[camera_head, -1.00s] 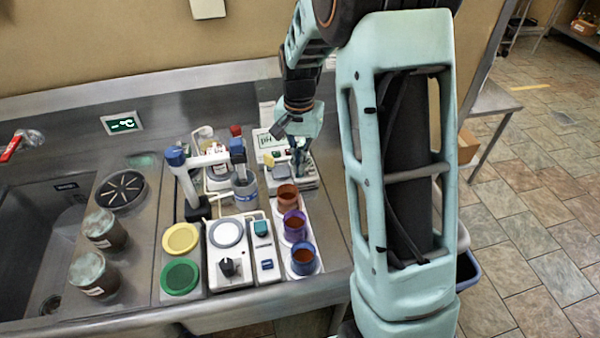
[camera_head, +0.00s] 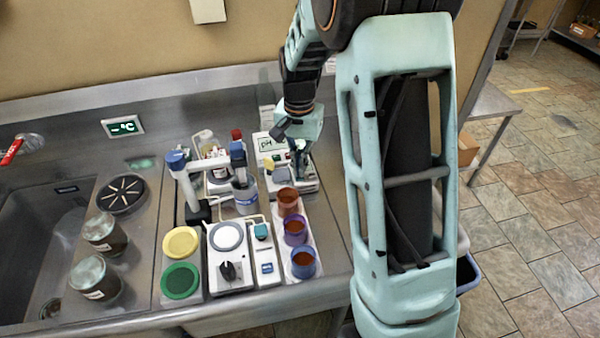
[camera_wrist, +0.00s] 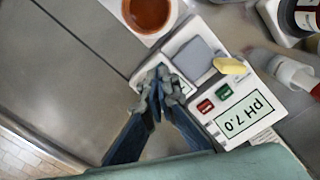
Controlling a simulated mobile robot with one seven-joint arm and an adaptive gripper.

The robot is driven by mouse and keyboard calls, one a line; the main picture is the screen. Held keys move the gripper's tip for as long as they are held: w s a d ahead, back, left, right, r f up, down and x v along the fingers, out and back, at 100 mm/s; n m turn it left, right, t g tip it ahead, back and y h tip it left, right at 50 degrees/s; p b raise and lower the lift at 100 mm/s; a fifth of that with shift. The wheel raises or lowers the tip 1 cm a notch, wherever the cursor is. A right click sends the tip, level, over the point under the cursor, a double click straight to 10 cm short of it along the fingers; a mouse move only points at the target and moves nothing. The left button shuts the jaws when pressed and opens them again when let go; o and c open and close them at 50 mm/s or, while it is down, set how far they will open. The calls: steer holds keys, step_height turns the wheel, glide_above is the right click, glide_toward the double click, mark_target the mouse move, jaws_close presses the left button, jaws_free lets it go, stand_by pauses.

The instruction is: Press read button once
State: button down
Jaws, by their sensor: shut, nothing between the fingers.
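The white pH meter (camera_head: 268,143) stands on the counter, partly behind my gripper. In the wrist view its display (camera_wrist: 247,118) reads "pH 7.0", upside down. Beside the display are a red button (camera_wrist: 205,106) and a green button (camera_wrist: 223,92), both with small lettering I cannot read. My gripper (camera_wrist: 163,76) is shut and empty, its fingertips over the meter's base edge. A green-and-white patch (camera_wrist: 186,87) shows partly beside the fingertips; I cannot tell whether they touch it. In the head view my gripper (camera_head: 299,168) is at the meter's right side.
A grey square block (camera_wrist: 195,57) and a yellow piece (camera_wrist: 230,65) are beside the fingertips. Red, purple and blue cups (camera_head: 294,232) stand in a row in front of the meter. A bottle (camera_wrist: 293,72) lies by the meter. Bare counter (camera_wrist: 75,85) is left of the fingers.

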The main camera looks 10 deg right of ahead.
steer(key=shift+r+p, duration=1.35)
steer(key=shift+r, duration=0.9)
